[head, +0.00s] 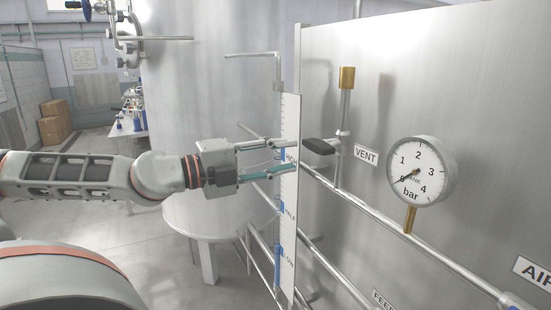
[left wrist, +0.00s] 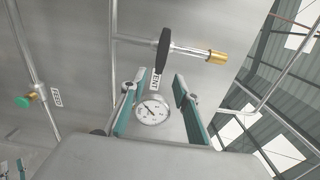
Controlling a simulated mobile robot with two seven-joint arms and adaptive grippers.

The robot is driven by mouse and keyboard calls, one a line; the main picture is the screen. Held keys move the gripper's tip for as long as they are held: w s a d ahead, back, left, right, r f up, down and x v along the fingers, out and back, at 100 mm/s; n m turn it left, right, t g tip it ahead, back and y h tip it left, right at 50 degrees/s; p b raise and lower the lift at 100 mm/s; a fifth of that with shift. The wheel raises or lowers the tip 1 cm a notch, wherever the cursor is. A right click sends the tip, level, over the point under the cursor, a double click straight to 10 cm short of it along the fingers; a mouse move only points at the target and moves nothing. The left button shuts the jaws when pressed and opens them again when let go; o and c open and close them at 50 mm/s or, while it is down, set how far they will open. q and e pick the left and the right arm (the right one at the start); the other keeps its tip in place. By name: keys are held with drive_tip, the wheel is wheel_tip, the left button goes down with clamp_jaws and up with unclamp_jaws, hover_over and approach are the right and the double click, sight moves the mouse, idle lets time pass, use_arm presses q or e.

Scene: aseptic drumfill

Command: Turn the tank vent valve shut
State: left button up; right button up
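The tank vent valve has a black lever handle (head: 318,146) on an upright metal pipe topped by a brass cap (head: 347,78). In the head view the lever sticks out to the left of the pipe, crosswise to it. A VENT label (head: 366,155) is right of it. My left gripper (head: 290,156) is open and empty, its fingertips just left of the lever and apart from it. In the left wrist view the lever (left wrist: 163,50) lies beyond the open fingers (left wrist: 158,86), roughly in line with the gap between them.
A round pressure gauge (head: 418,170) is right of the valve, its needle near 0. A white level strip (head: 288,215) stands upright behind the left fingers. Pipes run along the panel. A large steel tank (head: 200,95) is behind my left arm.

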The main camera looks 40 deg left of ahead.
use_arm(q)
drive_tip(key=shift+s+a, duration=0.25)
drive_tip(key=shift+s, duration=0.45)
